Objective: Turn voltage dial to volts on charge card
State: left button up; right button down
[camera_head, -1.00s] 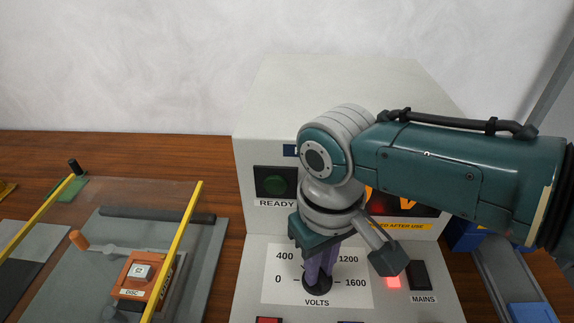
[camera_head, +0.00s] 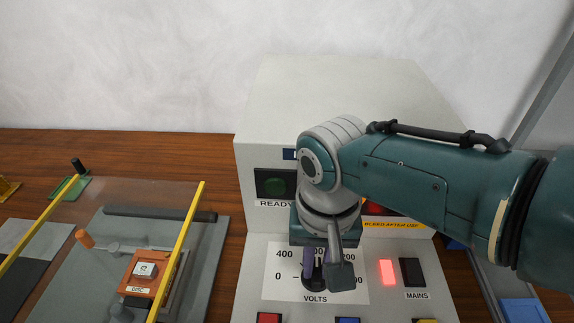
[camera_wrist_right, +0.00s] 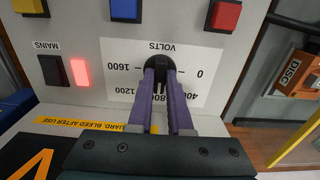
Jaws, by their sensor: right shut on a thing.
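The black voltage dial (camera_wrist_right: 155,68) sits on a white scale plate marked VOLTS (camera_head: 280,262), with 0, 400, 1200 and 1600 readable and other marks partly covered. My right gripper (camera_head: 313,272) points down at the dial; its purple fingers (camera_wrist_right: 166,88) are shut on the dial in the right wrist view. The dial's pointer direction is hidden by the fingers. The charge card is not identifiable in these views. My left gripper is not in view.
A red lit lamp (camera_head: 387,272) and black MAINS switch (camera_head: 412,272) are right of the dial. Red (camera_wrist_right: 223,15), blue (camera_wrist_right: 126,9) and yellow (camera_wrist_right: 31,6) buttons line the panel's front. A DISC block (camera_head: 143,272) and yellow bars are at left.

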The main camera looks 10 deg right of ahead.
aim_at(316, 271)
dwell(0.3)
jog(key=c, duration=0.8)
grip_release()
jog(key=shift+c, duration=0.2)
jog(key=shift+r, duration=0.15)
notch_tip(316, 271, up, 10)
jog(key=p, duration=0.5)
jog(key=shift+p, duration=0.3)
jog(key=shift+f, duration=0.2)
jog(key=s+d+r+n+t, duration=0.2)
jog(key=s+d+r+n, duration=0.15)
jog(key=s, duration=0.45)
jog(key=s+d+r+n+t, duration=0.15)
jog(key=s+d+r, duration=0.25)
jog(key=s, duration=0.5)
notch_tip(316, 271, up, 33)
jog(key=p, duration=3.2)
jog(key=shift+d+r+p, duration=0.2)
jog(key=shift+d+p, duration=0.1)
